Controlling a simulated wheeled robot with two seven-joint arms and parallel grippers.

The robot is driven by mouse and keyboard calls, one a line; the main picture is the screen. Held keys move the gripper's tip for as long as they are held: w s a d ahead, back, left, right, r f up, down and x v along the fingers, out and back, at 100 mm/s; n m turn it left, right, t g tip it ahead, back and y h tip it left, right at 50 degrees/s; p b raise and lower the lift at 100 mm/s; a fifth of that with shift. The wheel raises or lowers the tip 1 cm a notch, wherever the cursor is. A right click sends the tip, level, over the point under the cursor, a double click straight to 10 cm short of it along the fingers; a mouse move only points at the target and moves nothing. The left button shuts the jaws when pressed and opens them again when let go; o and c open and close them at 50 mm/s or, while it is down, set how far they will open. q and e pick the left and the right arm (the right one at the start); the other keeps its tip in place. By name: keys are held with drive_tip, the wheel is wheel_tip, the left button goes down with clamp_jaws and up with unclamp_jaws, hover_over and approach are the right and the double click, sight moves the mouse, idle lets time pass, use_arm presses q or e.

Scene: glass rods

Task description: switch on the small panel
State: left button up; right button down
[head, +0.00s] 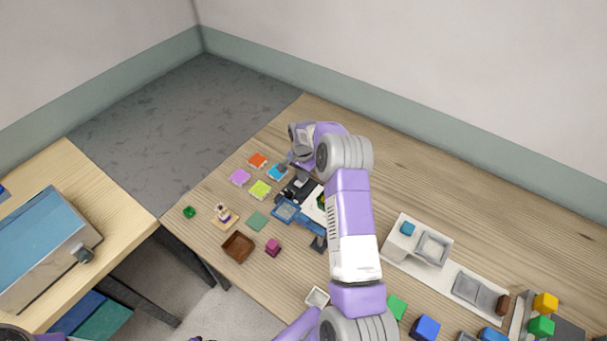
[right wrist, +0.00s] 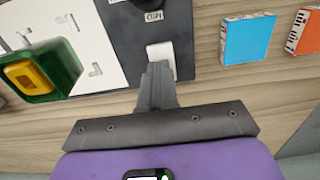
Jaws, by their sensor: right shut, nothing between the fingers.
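The small dark panel (head: 296,189) lies on the wooden table, partly hidden by my right arm in the head view. In the right wrist view the panel (right wrist: 182,22) is dark grey, with a white rocker-like switch (right wrist: 160,56), a small label above it and part of a dark knob at the top edge. My right gripper (right wrist: 157,70) is shut and empty, its fingertips at the near end of the white switch. I cannot tell if they touch it. The right gripper (head: 291,171) points down at the panel in the head view. My left gripper is not in view.
A white plate (right wrist: 75,40) with corner marks and a green-and-yellow block (right wrist: 35,75) adjoin the panel. A blue box (right wrist: 247,39) and an orange box (right wrist: 305,32) lie to the right. A brown tray (head: 238,247) and a blue frame (head: 286,210) are nearby.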

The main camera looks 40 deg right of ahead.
drive_tip(key=shift+s+a+f, duration=0.1)
drive_tip(key=shift+a+f, duration=0.25)
drive_tip(key=shift+a, duration=0.1)
drive_tip(key=r+p, duration=0.2)
drive_tip(key=r, duration=0.1)
drive_tip(key=r+p, duration=0.1)
drive_tip(key=r, duration=0.1)
drive_tip(key=shift+d+r, duration=0.25)
wheel_tip(320, 180, up, 9)
drive_tip(key=shift+d+b, duration=0.2)
drive_tip(key=shift+b, duration=0.25)
drive_tip(key=shift+r, duration=0.1)
